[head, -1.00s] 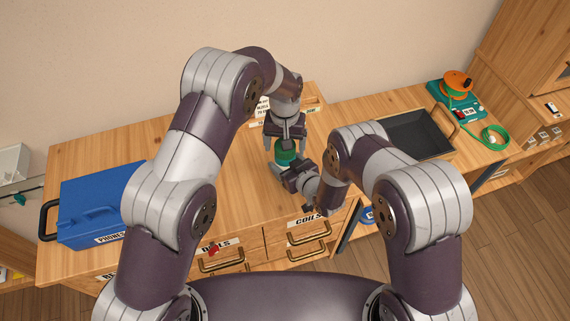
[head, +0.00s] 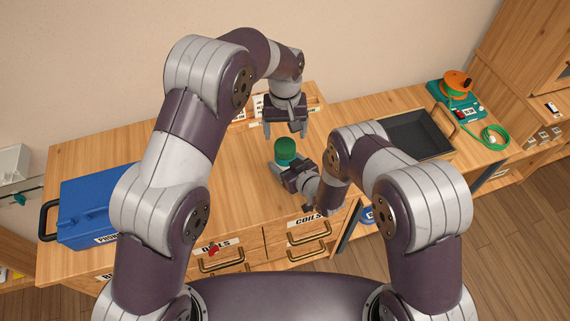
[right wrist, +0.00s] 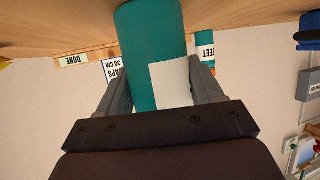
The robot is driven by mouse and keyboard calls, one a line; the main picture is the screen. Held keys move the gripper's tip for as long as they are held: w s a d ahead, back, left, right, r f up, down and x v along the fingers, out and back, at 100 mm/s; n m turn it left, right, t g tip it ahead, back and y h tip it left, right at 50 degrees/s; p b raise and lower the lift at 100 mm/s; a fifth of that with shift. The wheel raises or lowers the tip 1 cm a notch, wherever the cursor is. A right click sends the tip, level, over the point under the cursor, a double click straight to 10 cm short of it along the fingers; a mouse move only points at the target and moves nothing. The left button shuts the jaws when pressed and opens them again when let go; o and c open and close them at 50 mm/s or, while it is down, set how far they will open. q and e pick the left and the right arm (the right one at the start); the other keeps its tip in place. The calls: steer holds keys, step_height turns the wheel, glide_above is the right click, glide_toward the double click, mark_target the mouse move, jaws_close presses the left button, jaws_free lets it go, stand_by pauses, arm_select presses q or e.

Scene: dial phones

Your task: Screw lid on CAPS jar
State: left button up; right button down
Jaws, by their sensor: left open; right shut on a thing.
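The teal jar (head: 286,160) stands upright on the wooden cabinet top, with a darker green lid (head: 286,144) sitting on it. I cannot tell how tight the lid is. My right gripper (head: 289,170) is shut on the jar's body from the front right. In the right wrist view its two fingers (right wrist: 161,85) flank the teal jar (right wrist: 148,35), which carries a white label (right wrist: 172,82) with no readable words. My left gripper (head: 285,130) is open and empty, above and behind the lid, fingers pointing down.
A blue case (head: 90,208) stands at the left and a dark tray (head: 420,134) at the right. Small signs stand at the back. Another labelled teal container (right wrist: 205,47) shows in the right wrist view. The cabinet top left of the jar is clear.

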mark_target(285, 145)
arm_select(q)
step_height(285, 145, up, 2)
steer(key=n, duration=0.3)
steer(key=shift+f, duration=0.1)
step_height(285, 145, down, 8)
steer(key=shift+r, duration=0.1)
stand_by(0.3)
steer(key=c, duration=1.1)
steer(key=o, duration=1.3)
steer(key=shift+c, duration=0.2)
